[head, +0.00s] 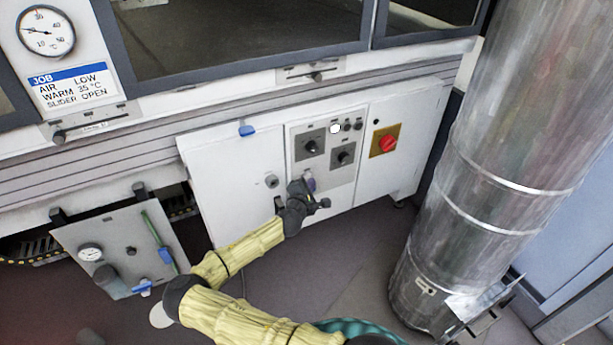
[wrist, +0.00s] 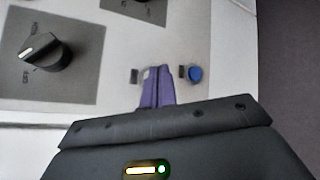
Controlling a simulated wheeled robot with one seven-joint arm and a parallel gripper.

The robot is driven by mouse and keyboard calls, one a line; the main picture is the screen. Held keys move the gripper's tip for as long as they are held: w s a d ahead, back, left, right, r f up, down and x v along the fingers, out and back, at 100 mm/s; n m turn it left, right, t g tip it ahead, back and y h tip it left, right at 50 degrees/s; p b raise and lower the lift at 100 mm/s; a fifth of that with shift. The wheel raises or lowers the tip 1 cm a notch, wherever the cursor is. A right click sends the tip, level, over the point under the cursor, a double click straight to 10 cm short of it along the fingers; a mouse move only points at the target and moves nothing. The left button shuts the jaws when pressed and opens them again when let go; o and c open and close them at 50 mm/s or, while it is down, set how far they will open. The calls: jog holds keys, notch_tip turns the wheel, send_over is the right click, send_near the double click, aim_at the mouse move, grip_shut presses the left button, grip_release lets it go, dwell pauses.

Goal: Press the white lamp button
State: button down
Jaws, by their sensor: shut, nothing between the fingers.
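A small pale button (wrist: 146,74) shows at the left edge of my fingertips in the wrist view, mostly covered by them. It has a dark label beside it. My gripper (wrist: 158,82) is shut and empty, its purple fingers together at the panel face. I cannot tell whether they touch the button. In the head view my gripper (head: 310,182) is at the lower part of the grey control panel (head: 322,176) and hides what is behind it. A bright white round lamp (head: 335,128) shows at the panel's top, above the gripper and apart from it.
A blue button (wrist: 195,73) sits just right of my fingertips. Black knobs (head: 310,146) (head: 343,157) are above the gripper. A red switch (head: 388,143) on a yellow plate is to the right. A large metal duct (head: 480,190) stands farther right.

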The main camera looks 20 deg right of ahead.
jog(key=shift+w, duration=0.15)
dwell(0.5)
jog(key=shift+w+f, duration=0.1)
jog(key=shift+w, duration=0.2)
jog(key=shift+w, duration=0.4)
dwell(0.6)
jog(key=shift+s, duration=0.15)
dwell(0.3)
jog(key=shift+s, duration=0.65)
jog(key=shift+s, duration=0.15)
jog(key=s+p, duration=0.1)
jog(key=s, duration=0.3)
jog(key=shift+s+d, duration=0.1)
jog(key=shift+s, duration=0.25)
jog(key=shift+f, duration=0.1)
